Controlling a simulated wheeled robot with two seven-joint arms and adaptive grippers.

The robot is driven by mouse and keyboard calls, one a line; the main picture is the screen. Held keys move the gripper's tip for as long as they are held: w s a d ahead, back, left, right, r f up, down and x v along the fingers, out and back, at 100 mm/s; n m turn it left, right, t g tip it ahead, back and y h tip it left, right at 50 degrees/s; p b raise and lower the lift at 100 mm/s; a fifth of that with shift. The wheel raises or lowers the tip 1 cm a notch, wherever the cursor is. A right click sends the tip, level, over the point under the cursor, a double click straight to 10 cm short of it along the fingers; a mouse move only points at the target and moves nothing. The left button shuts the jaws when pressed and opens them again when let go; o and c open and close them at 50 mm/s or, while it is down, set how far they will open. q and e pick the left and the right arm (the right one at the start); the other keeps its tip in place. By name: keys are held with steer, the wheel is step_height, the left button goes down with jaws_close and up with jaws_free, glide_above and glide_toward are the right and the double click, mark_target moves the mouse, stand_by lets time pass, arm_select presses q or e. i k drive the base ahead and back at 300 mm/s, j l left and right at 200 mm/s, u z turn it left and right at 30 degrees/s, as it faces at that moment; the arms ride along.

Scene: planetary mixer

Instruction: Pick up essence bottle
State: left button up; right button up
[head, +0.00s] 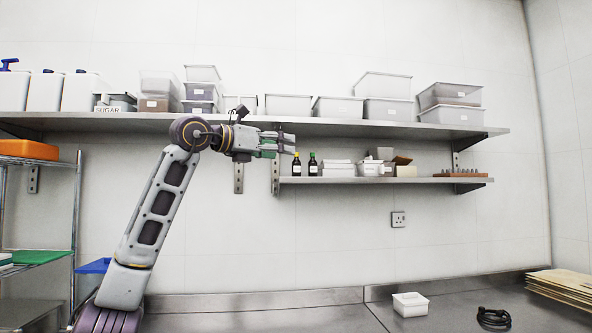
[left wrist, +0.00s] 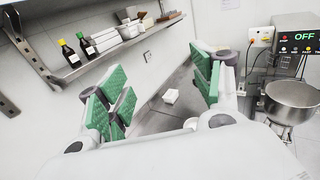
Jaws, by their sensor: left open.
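Two small dark essence bottles stand upright side by side at the left end of the lower wall shelf (head: 400,180). One bottle has a yellow cap (head: 297,165) and the other has a green cap (head: 312,165). Both bear white labels. In the left wrist view the yellow-capped bottle (left wrist: 70,56) and the green-capped bottle (left wrist: 86,46) show at the upper left. My left gripper (head: 285,143) is open and empty, just left of and above the bottles, apart from them. Its green finger pads (left wrist: 160,92) show in the left wrist view. My right gripper is not in view.
The upper shelf (head: 350,128) with plastic tubs runs just above the bottles. White containers (head: 338,168) stand right of them. A mixer bowl (left wrist: 292,101) shows at right in the wrist view. A white tub (head: 410,304) sits on the mostly clear counter.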

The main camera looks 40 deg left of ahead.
mark_target(296, 164)
steer(key=i+j, duration=0.2)
steer(key=j, duration=0.15)
steer(key=i+j, duration=0.25)
steer(key=j, duration=0.15)
steer(key=i+j, duration=0.2)
steer(key=j, duration=0.15)
steer(key=i+j, duration=0.25)
steer(key=j, duration=0.15)
steer(key=i+j, duration=0.2)
steer(key=j, duration=0.15)
